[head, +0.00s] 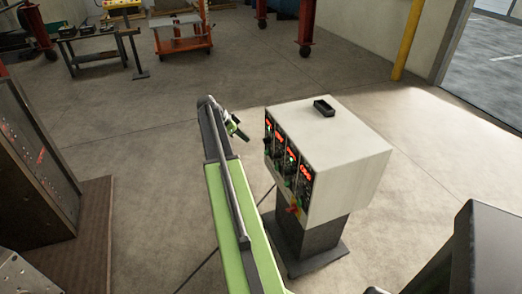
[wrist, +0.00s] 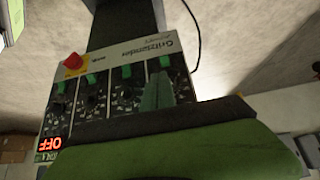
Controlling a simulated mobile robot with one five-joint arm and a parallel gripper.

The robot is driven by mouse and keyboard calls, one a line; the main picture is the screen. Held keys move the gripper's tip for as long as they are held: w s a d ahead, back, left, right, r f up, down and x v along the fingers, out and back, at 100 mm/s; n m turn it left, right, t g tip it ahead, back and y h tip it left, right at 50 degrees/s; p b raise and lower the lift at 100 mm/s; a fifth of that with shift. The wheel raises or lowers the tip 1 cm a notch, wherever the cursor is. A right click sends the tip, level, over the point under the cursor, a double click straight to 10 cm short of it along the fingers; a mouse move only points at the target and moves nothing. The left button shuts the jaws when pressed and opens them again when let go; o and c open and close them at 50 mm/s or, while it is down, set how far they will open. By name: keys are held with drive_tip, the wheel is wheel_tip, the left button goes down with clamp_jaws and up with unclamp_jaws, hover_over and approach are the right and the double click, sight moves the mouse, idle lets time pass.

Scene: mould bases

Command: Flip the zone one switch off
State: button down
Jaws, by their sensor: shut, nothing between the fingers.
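A white control box (head: 335,150) stands on a dark pedestal in the head view. Its dark front panel (head: 290,160) faces left, with several columns of red displays, small green lights and knobs. In the wrist view the panel (wrist: 95,95) appears upside down, with several green switches (wrist: 126,70) in a row and a red knob (wrist: 74,61). A lit display (wrist: 50,145) at lower left reads OFF. I cannot read which switch is zone one. My gripper (head: 238,131) is shut and empty, just left of the panel. Its green fingers (wrist: 158,92) cover part of the rightmost column; contact is unclear.
A small black tray (head: 324,106) lies on top of the box. A dark cabinet (head: 35,160) stands at the left on a brown base. A workbench (head: 95,50) and an orange cart (head: 183,40) are at the back. The floor between is clear.

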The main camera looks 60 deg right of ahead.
sight(268, 151)
drive_tip(key=b+x, duration=1.1)
drive_tip(key=x, duration=0.3)
drive_tip(key=shift+s, duration=0.15)
